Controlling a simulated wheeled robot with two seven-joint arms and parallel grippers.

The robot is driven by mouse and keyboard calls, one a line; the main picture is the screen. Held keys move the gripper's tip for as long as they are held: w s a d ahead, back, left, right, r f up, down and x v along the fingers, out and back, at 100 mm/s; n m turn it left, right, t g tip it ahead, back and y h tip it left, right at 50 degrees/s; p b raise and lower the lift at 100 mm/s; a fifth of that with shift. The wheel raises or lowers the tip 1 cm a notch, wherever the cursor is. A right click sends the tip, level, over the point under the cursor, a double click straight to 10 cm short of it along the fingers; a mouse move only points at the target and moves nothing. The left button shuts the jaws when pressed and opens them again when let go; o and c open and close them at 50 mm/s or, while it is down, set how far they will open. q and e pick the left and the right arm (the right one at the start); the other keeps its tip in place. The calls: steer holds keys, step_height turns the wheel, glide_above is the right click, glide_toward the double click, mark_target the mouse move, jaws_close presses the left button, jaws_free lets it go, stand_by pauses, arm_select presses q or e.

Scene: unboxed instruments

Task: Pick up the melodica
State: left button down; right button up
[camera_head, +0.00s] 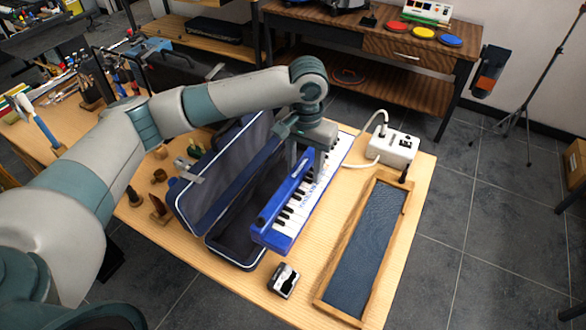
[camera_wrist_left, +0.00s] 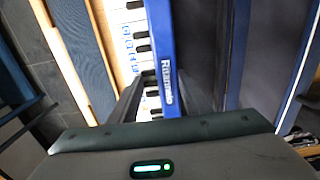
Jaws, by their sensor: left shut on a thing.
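The melodica (camera_head: 283,220) is blue with white and black keys. In the head view it is tilted on its side above the right edge of the open case, keys facing right. My left gripper (camera_head: 308,160) comes from above and is shut on the melodica's body. In the left wrist view the melodica (camera_wrist_left: 164,50) runs between the two dark fingers, with its keys on the left and lettering on its blue side. My fingers hide part of its middle. My right gripper is not in view.
An open dark blue case (camera_head: 232,250) lies beside the melodica on the wooden table (camera_head: 190,245). A wood-framed dark tray (camera_head: 394,195) is at the right. A white power strip (camera_head: 398,150) stands behind, and a small black-and-silver device (camera_head: 283,280) lies in front.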

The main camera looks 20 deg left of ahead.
arm_select(q)
steer(key=shift+d+r, duration=0.2)
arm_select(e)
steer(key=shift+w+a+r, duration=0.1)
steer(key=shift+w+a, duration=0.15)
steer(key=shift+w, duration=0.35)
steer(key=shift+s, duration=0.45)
